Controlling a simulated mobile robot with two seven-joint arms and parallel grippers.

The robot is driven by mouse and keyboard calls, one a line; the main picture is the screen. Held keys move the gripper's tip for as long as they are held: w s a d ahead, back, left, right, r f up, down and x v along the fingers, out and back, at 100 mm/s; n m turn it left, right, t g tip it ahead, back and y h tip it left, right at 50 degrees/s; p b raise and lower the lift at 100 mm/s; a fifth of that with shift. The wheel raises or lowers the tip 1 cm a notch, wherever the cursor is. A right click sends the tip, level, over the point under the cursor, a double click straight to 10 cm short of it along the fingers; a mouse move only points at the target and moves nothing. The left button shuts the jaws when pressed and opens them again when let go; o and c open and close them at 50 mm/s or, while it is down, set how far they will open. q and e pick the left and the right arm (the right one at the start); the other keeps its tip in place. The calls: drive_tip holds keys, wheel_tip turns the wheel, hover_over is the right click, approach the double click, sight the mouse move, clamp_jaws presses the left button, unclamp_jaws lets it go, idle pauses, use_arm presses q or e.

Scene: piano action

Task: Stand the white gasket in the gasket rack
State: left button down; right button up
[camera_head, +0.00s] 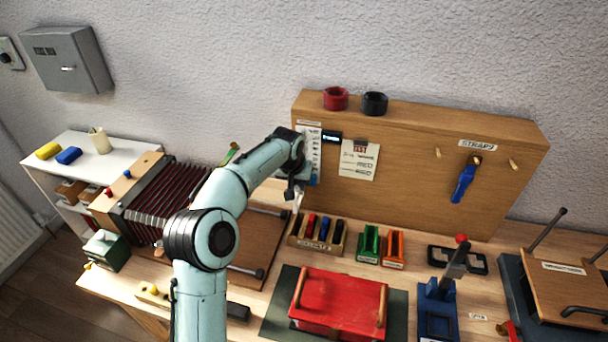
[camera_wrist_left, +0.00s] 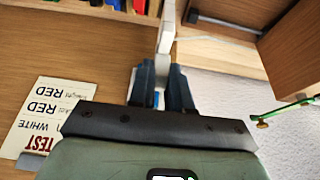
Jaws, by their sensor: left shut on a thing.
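The white gasket shows as a thin pale strip (camera_wrist_left: 166,35) held upright between the fingers of my left gripper (camera_wrist_left: 160,92) in the wrist view. In the head view my left gripper (camera_head: 295,190) is in front of the wooden back panel, and the gasket (camera_head: 298,203) hangs below it. The wooden gasket rack (camera_head: 315,248) stands on the bench just below and to the right, with red, blue and dark gaskets standing in it. The gasket appears to be above the rack's left end; I cannot tell whether they touch. My right gripper is not in view.
Green (camera_head: 368,245) and orange (camera_head: 393,250) holders stand right of the rack. A red box (camera_head: 338,303) with wooden handles lies in front. A bellows (camera_head: 170,195) is to the left. The wooden panel (camera_head: 410,165) rises close behind, with a paper card (camera_head: 359,160) on it.

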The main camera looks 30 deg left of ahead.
sight(296, 192)
use_arm(q)
drive_tip(key=shift+s+f, duration=0.35)
drive_tip(key=shift+f, duration=0.35)
wheel_tip(296, 192, down, 3)
drive_tip(key=shift+r+b, duration=0.2)
drive_tip(key=shift+b, duration=0.45)
wheel_tip(296, 192, down, 2)
drive_tip(key=shift+f+b, duration=0.2)
drive_tip(key=shift+b, duration=0.35)
drive_tip(key=shift+w+f, duration=0.1)
drive_tip(key=shift+f, duration=0.9)
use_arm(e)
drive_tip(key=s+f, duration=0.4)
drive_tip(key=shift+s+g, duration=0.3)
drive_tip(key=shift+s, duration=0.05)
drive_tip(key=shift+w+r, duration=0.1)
use_arm(q)
drive_tip(key=shift+f+b, duration=0.65)
drive_tip(key=shift+f, duration=1.6)
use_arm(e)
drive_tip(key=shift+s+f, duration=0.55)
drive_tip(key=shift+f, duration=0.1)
